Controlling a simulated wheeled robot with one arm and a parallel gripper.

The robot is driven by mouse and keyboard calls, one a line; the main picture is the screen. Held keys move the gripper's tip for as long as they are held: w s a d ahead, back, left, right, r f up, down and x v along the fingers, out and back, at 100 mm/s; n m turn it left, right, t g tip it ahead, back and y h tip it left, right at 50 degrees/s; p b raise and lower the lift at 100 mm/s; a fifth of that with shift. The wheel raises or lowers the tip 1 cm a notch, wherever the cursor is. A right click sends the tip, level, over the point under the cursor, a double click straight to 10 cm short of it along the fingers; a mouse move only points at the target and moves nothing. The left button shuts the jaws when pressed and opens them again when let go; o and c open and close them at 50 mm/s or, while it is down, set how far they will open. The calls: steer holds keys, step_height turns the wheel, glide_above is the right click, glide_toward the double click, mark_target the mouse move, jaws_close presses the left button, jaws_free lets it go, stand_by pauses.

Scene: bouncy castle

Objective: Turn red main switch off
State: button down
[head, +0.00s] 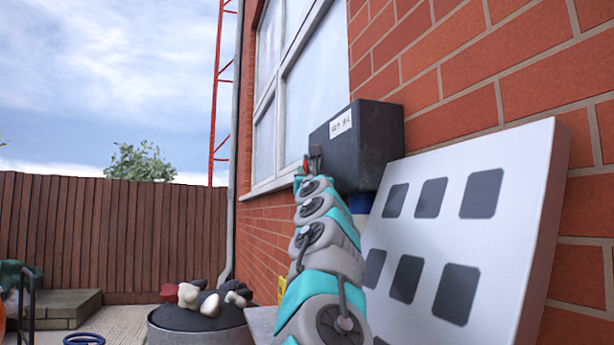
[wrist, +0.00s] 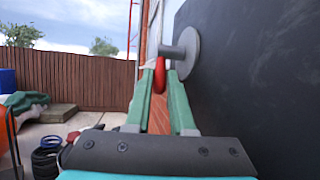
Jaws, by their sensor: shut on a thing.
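The red main switch (wrist: 160,72) shows as a small red handle in the wrist view, beside a grey round disc with a short grey shaft (wrist: 188,50) on the dark box. The two green fingers of my gripper (wrist: 161,88) are shut on the red handle, one on each side. In the head view the dark box (head: 372,140) with a white label hangs on the brick wall. My gripper (head: 307,174) is at its left side, where a speck of red shows. The fingers hide part of the handle, and its exact angle is hard to tell.
A white panel with dark squares (head: 545,190) leans by the wall at right. A round grey bin (head: 195,335) with a dark top and pale and red items stands at lower left. A wooden fence (head: 110,235) closes the back.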

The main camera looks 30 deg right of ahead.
steer(key=shift+w+f+t+h+b, duration=0.25)
steer(key=shift+t+b, duration=0.35)
steer(key=shift+b, duration=0.45)
steer(key=shift+s+r, duration=0.1)
steer(key=shift+r, duration=0.05)
steer(key=c, duration=1.1)
jaws_free()
steer(key=b+v, duration=0.7)
steer(key=shift+s+a, duration=0.2)
steer(key=shift+s, duration=0.15)
steer(key=shift+s, duration=0.1)
